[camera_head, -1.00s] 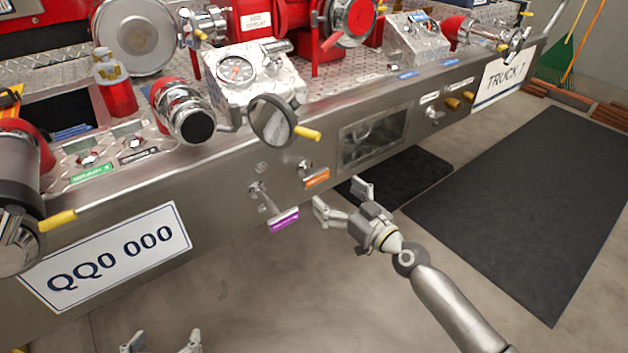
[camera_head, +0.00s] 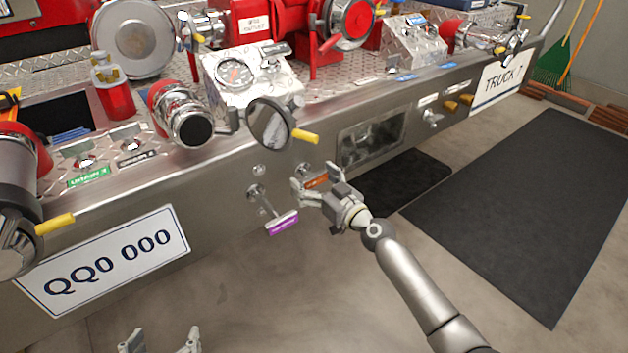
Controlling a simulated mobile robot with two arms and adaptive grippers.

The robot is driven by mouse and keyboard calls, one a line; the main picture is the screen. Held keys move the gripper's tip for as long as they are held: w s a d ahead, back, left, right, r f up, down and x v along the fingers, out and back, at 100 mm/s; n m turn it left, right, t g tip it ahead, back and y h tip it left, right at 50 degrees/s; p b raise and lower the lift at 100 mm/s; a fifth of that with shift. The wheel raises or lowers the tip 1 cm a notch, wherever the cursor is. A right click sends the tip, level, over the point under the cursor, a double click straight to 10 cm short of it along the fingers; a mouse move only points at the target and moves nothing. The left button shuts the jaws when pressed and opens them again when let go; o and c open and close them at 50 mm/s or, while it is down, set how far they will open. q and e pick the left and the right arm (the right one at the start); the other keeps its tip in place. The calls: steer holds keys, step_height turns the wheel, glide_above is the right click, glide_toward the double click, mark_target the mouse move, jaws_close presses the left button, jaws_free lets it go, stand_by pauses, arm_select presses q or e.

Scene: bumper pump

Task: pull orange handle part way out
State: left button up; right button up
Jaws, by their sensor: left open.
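The orange handle (camera_head: 316,181) is on the truck's steel bumper panel, right of the purple handle (camera_head: 282,223). My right gripper (camera_head: 314,178) is in front of it, with its fingers spread to either side of the orange handle in the picture. I cannot tell if they touch it. The gripper partly covers the handle's lower edge. My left gripper (camera_head: 162,340) is open and empty at the bottom left edge, away from the bumper and cut off by the frame.
The purple handle stands out from the panel on a stem, close to my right gripper's left finger. A capped valve with a yellow lever (camera_head: 305,136) juts out above. A recessed window (camera_head: 372,138) is to the right. A black mat (camera_head: 530,200) lies on the open floor.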

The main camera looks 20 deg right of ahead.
mark_target(316, 182)
steer(key=c, duration=1.1)
steer(key=shift+v, duration=1.15)
arm_select(q)
steer(key=shift+w+r, duration=0.2)
steer(key=shift+r, duration=0.05)
arm_select(e)
steer(key=shift+s+d, duration=0.1)
steer(key=shift+s, duration=0.25)
arm_select(q)
steer(key=shift+d, duration=0.1)
arm_select(e)
steer(key=o, duration=1.5)
steer(key=shift+c, duration=0.2)
arm_select(q)
steer(key=shift+r, duration=0.1)
arm_select(e)
steer(key=v, duration=1.2)
